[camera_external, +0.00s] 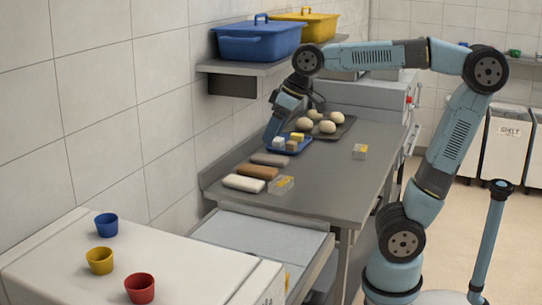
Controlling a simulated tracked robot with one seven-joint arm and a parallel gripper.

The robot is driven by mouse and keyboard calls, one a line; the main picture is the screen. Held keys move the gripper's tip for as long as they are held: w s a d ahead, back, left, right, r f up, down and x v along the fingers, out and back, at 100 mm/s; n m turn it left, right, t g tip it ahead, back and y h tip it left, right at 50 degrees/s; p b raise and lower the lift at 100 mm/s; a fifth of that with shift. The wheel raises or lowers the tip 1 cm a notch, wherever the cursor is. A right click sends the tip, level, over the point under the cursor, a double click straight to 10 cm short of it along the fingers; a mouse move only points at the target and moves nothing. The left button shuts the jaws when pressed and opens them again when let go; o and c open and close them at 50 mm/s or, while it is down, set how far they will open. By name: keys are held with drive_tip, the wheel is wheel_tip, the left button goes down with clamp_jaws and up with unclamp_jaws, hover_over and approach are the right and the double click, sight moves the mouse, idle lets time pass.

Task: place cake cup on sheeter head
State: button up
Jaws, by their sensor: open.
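Three small cake cups stand upright on the flat white top of what looks like the sheeter head (62,265), in the lower left: a blue cup (106,225) at the back, a yellow cup (99,261) in the middle and a red cup (140,288) in front. My gripper (271,138) is far from them, over the left end of a blue tray (291,148) on the steel table. It points down and is open. Its fingertips are small and partly merge with the tray, so I cannot tell whether they touch anything.
Small pale and yellow blocks (297,137) lie in the blue tray. A dark tray (345,128) holds several dough balls. A wall shelf (252,68) with blue and yellow bins (258,42) overhangs nearby.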

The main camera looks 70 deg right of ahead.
drive_tip(key=s+d+f+h, duration=0.1)
drive_tip(key=s+d+f, duration=0.2)
drive_tip(key=s, duration=0.3)
drive_tip(key=s+d+f+m+t, duration=0.1)
drive_tip(key=s+d+f, duration=0.2)
drive_tip(key=s+f, duration=0.3)
drive_tip(key=shift+d+f+h, duration=0.3)
drive_tip(key=shift+d+h, duration=0.1)
